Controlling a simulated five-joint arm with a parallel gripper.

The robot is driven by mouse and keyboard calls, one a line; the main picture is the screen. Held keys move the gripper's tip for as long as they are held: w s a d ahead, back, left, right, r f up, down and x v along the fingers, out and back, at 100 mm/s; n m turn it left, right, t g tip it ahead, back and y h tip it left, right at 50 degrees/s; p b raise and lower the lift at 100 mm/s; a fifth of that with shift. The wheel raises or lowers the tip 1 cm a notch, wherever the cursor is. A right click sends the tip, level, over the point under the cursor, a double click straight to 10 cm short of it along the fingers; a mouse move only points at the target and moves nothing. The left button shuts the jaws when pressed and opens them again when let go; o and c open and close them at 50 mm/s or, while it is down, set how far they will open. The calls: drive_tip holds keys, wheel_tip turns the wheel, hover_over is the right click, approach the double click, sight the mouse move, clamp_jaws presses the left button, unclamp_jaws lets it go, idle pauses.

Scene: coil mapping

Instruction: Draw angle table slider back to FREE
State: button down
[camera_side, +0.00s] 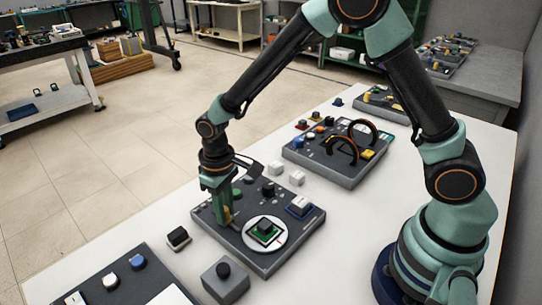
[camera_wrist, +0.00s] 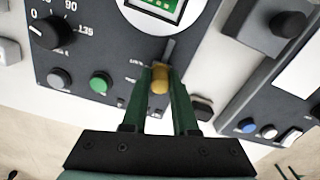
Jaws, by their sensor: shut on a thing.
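A dark panel (camera_side: 232,244) carries a round white table (camera_side: 282,243) with a small green and black part (camera_side: 265,229) on it. In the wrist view the green part (camera_wrist: 165,8) shows at the top edge. The slider's yellow knob (camera_wrist: 160,82) sits at the near end of a grey slot (camera_wrist: 170,48) in the panel. My gripper (camera_wrist: 162,80) is shut on the knob, one green finger on each side. The side view shows my gripper (camera_side: 226,218) pointing down at the panel's left part, beside the round table. The slider's lettering is too small to read.
A black dial (camera_wrist: 50,32) and a green button (camera_wrist: 100,82) share the panel. A grey block with a black knob (camera_side: 225,282) and a small black-topped switch (camera_side: 178,237) stand close by. Another panel with dark arches (camera_side: 335,155) lies farther back. White tabletop is clear toward my base.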

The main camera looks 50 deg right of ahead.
drive_tip(key=shift+w+r, duration=0.1)
drive_tip(key=shift+w, duration=1.7)
drive_tip(key=c, duration=0.7)
unclamp_jaws()
wheel_tip(320, 180, up, 12)
drive_tip(key=shift+s+d, duration=0.1)
